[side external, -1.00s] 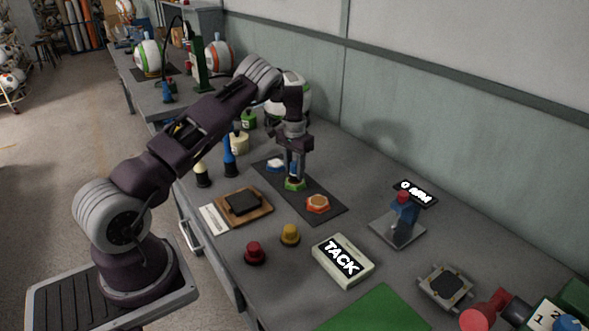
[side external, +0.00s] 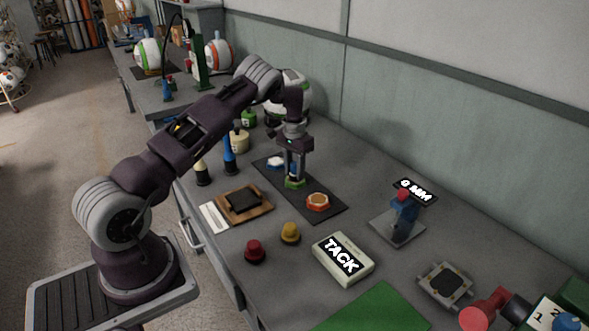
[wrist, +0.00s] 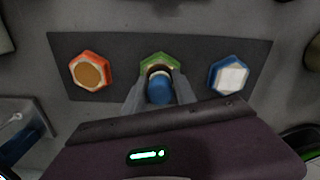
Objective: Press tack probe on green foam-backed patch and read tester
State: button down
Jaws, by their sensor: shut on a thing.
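My gripper (side external: 294,176) is shut on the blue tack probe (wrist: 160,88), which stands upright between the fingers. It is over the green patch (side external: 291,185), at the middle of a dark mat (side external: 334,215). In the wrist view the green patch (wrist: 152,62) is partly hidden behind the probe and fingers. The probe's tip is hidden, so I cannot tell if it touches the patch. The tester (side external: 343,260) is a pale box with a black face reading "TACK"; no number shows on it.
An orange hexagonal patch (side external: 318,202) and a blue one with a white top (wrist: 230,76) flank the green patch. Red (side external: 255,250) and yellow (side external: 290,233) knobs stand in front.

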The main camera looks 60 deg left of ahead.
dwell(0.4)
jog(key=shift+r, duration=3.55)
